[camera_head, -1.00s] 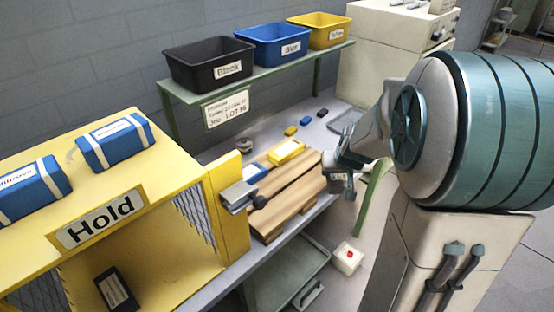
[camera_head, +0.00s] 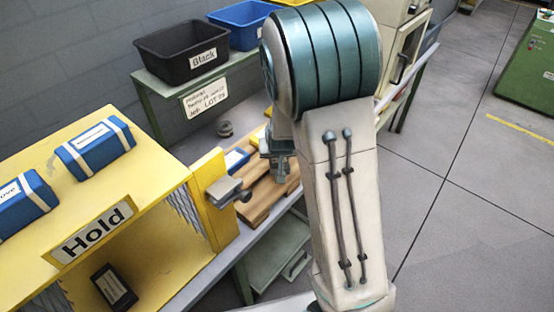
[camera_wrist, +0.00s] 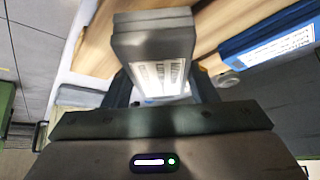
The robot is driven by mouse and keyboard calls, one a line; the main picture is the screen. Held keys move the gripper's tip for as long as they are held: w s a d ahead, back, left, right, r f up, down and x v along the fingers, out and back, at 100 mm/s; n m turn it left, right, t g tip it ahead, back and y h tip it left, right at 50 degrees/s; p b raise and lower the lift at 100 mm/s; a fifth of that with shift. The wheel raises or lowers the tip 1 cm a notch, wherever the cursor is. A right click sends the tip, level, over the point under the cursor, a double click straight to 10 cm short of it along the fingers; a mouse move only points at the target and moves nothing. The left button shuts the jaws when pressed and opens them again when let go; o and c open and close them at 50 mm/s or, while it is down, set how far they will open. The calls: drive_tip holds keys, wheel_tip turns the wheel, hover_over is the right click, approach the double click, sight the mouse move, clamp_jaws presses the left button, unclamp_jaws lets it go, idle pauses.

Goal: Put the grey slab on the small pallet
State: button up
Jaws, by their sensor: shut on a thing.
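The grey slab (camera_wrist: 155,42), with a white printed label on its near face, is between my gripper's fingers (camera_wrist: 160,92) in the wrist view. My gripper (camera_head: 279,168) is shut on it. In the head view my gripper is over the wooden small pallet (camera_head: 258,206), and the slab cannot be made out there. The pallet's planks also show behind the slab in the wrist view (camera_wrist: 218,24). I cannot tell whether the slab touches the planks. A blue slab (camera_head: 236,159) lies at the pallet's left side; it also shows in the wrist view (camera_wrist: 268,42).
A yellow Hold cage (camera_head: 150,195) with blue packages on top stands left of the pallet, a grey latch (camera_head: 225,191) jutting from its post. A shelf behind carries a black bin (camera_head: 180,52) and a blue bin (camera_head: 235,27). My arm hides the bench's right part.

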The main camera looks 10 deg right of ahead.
drive_tip(key=shift+w+a+f, duration=0.1)
drive_tip(key=shift+a, duration=0.05)
drive_tip(key=shift+f, duration=2)
drive_tip(key=shift+f, duration=0.2)
drive_tip(key=o, duration=1.1)
drive_tip(key=shift+o, duration=0.2)
drive_tip(key=shift+r, duration=0.1)
